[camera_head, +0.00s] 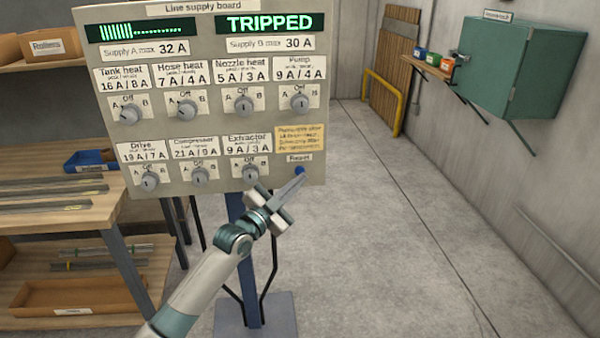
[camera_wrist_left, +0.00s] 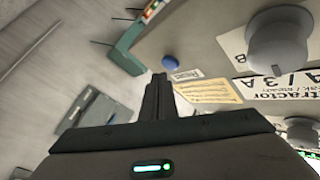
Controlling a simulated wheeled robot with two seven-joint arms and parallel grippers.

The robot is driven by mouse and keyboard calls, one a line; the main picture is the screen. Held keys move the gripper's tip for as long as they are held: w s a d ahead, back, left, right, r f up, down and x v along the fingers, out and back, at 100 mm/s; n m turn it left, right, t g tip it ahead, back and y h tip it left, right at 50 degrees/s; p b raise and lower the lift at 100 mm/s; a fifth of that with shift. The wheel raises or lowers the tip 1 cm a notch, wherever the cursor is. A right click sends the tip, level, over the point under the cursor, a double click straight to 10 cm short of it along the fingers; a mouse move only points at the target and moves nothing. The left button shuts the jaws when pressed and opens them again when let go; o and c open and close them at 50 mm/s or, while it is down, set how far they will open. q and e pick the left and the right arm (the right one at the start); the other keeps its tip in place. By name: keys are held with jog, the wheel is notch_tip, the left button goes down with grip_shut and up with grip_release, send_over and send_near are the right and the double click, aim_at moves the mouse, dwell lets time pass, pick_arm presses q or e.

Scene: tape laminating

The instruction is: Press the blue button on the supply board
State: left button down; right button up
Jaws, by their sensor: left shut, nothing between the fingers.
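The supply board (camera_head: 222,138) stands upright at the upper centre of the head view, with several grey knobs and two displays. The right display (camera_head: 268,24) reads TRIPPED. The blue button (camera_head: 299,170) is at the board's lower right, under a yellow note. My left gripper (camera_head: 300,180) is shut and empty, its fingertips just below the button in the head view. In the left wrist view the blue button (camera_wrist_left: 170,62) shows just beyond the fingertips (camera_wrist_left: 158,78), slightly right. Whether they touch, I cannot tell. My right gripper is in neither view.
A wooden workbench (camera_head: 60,215) with metal strips and a blue bin (camera_head: 88,161) is at the left. A teal cabinet (camera_head: 510,75) hangs on the right wall beside a shelf of small bins. The grey floor (camera_head: 400,230) at the right is clear.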

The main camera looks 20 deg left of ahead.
pick_arm(q)
jog(key=shift+w+a, duration=0.25)
jog(key=shift+w, duration=0.15)
dwell(0.7)
dwell(0.4)
jog(key=shift+w+a+b, duration=0.2)
jog(key=shift+w+b, duration=0.15)
jog(key=shift+b, duration=0.05)
dwell(0.6)
jog(key=shift+s+d+p, duration=0.45)
jog(key=shift+s+p, duration=0.3)
dwell(0.3)
